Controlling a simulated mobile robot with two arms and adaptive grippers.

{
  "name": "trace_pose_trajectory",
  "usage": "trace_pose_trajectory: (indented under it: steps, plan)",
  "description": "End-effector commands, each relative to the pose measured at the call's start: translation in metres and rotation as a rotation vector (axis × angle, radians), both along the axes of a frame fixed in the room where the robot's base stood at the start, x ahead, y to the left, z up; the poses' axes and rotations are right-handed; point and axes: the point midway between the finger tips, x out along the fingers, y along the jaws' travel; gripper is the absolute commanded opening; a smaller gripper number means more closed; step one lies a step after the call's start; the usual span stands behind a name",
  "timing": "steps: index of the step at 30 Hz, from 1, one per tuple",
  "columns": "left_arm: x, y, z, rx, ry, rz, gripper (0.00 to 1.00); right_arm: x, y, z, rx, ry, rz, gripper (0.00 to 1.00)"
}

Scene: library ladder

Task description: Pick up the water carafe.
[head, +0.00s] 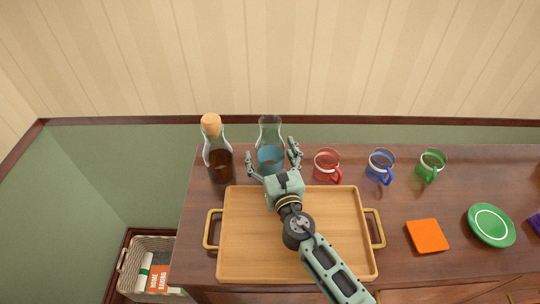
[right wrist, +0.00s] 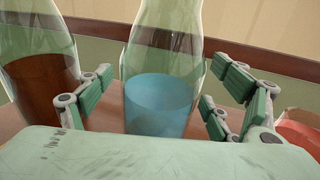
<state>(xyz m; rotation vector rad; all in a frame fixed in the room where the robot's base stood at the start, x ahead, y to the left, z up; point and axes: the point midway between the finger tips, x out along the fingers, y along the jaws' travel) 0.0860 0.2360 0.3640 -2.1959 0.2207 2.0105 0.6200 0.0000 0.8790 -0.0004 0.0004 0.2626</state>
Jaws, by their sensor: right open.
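The water carafe (head: 270,136) is clear glass with blue water in its lower part and stands upright at the back left of the wooden cabinet top. It also shows in the middle of the right wrist view (right wrist: 162,60). My right gripper (head: 272,158) is open, with one finger on each side of the carafe. In the right wrist view its fingers (right wrist: 160,90) are spread with room around the glass; I see no clear grip. The gripper hides the carafe's base in the head view. My left gripper is not in view.
A cork-topped bottle of dark liquid (head: 218,160) stands close left of the carafe. Right of it are red (head: 327,166), blue (head: 380,166) and green (head: 431,166) mugs. A wooden tray (head: 240,255) lies in front, under my right arm. An orange square (head: 427,235) and green plate (head: 491,225) lie right.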

Motion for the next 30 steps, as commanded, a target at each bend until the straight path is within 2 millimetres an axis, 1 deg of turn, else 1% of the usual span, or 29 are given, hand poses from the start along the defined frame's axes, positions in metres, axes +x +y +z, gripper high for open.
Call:
trace_pose_trajectory:
  steps: [3,6,30]
  plan:
    - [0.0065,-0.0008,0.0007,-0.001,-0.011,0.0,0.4,0.0008,0.0,0.0,0.0,0.0,0.0,0.84]
    - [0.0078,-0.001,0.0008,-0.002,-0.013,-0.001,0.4,0.0007,-0.0001,0.0,0.0,0.0,0.0,0.83]
    - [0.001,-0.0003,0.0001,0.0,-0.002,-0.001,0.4,0.0003,-0.0002,-0.0003,0.0,0.001,-0.001,0.13]
